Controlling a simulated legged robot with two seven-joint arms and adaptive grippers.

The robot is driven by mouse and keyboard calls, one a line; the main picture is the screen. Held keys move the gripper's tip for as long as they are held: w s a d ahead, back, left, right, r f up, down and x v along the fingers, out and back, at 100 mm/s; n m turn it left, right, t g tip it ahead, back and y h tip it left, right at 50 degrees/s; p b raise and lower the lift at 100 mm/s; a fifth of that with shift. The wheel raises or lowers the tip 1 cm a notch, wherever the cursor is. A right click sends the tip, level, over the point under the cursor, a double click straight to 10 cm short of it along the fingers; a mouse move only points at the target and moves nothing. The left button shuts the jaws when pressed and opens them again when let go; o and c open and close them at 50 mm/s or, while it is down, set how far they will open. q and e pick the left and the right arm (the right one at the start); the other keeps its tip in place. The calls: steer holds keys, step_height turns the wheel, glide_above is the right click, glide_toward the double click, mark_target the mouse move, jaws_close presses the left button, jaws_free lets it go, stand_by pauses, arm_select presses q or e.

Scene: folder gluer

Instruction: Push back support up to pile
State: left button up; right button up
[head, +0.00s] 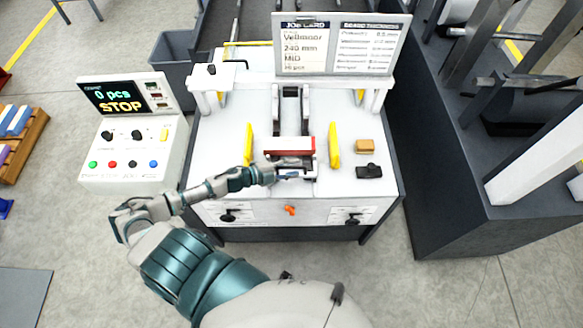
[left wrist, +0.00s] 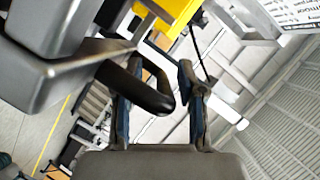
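A stack with a red top or front (head: 290,145) stands in the middle of the white machine table, between two yellow side guides (head: 249,144) (head: 335,146). I take it to be the pile. Just in front of it is a small metal part with a blue patch (head: 292,174), perhaps the back support; my gripper partly hides it. My left gripper (head: 290,164) reaches in from the left, close to the front of the stack; contact cannot be told. In the left wrist view its two fingers (left wrist: 158,110) stand apart, with a rounded black bar (left wrist: 150,92) showing between or behind them. My right gripper is not in view.
A control box (head: 130,130) reading "0 pcs STOP" stands left of the table. A job card board (head: 338,45) rises behind. A tan block (head: 365,146) and a black part (head: 369,171) lie on the table's right. Knobs and an orange part (head: 290,210) are on the front panel.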

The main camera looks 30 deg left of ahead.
arm_select(q)
steer(key=v, duration=1.2)
steer(key=shift+f, duration=0.1)
